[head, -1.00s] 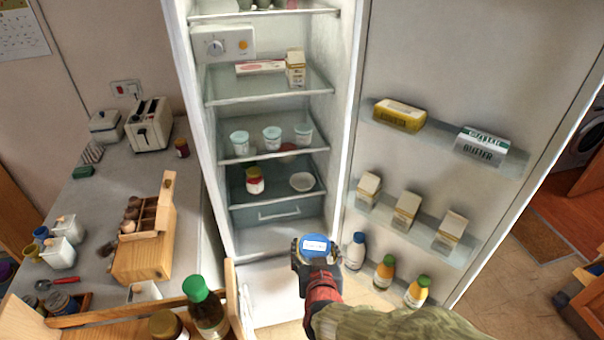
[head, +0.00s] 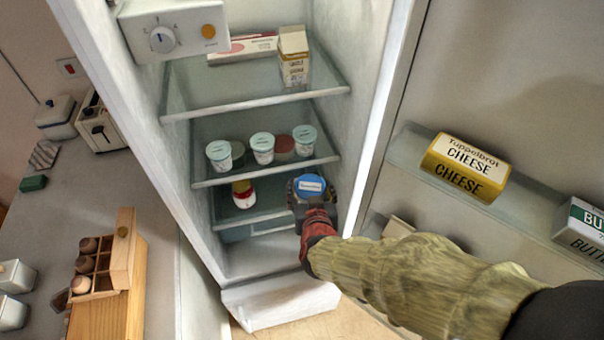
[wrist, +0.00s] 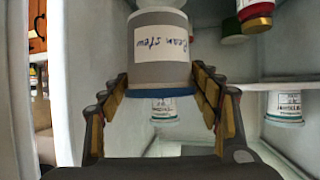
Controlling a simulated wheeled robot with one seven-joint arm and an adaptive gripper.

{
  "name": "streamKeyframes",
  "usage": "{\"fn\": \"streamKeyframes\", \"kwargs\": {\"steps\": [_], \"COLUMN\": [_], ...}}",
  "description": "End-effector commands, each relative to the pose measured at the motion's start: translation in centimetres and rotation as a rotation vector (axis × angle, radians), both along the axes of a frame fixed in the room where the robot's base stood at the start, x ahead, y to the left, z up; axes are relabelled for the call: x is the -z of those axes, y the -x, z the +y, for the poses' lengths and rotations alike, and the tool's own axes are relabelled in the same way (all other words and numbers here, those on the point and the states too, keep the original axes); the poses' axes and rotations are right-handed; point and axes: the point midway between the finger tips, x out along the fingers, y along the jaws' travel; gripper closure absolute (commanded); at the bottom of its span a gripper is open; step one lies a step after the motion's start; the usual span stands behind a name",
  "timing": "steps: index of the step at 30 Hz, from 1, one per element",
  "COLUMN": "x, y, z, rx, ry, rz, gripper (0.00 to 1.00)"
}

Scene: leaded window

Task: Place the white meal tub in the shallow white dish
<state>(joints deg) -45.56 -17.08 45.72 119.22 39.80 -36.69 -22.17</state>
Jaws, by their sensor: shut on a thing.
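The white meal tub (wrist: 161,28) has a blue lid, and its label reads "Bean stew", upside down in the wrist view. My gripper (wrist: 160,84) is shut on the tub, with a finger on each side. In the head view only the tub's blue lid (head: 310,184) shows clearly, above my gripper (head: 311,201). It is at the right front of the fridge's lower glass shelf (head: 270,213). The shallow white dish is hidden behind the tub and gripper in the head view, and I cannot make it out surely in the wrist view.
A red-and-yellow jar (head: 243,194) stands left of the tub on the lower shelf. Tubs with pale lids (head: 262,147) stand on the shelf above, close over the held tub. The fridge wall (head: 360,120) and the open door (head: 500,70) are on the right.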

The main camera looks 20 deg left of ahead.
Motion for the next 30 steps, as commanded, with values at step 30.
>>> {"fn": "streamKeyframes", "kwargs": {"steps": [30], "x": [9.5], "y": [-12.3], "z": [5.4], "rx": [0.001], "ry": [-0.001], "rz": [-0.002], "gripper": [0.77]}}
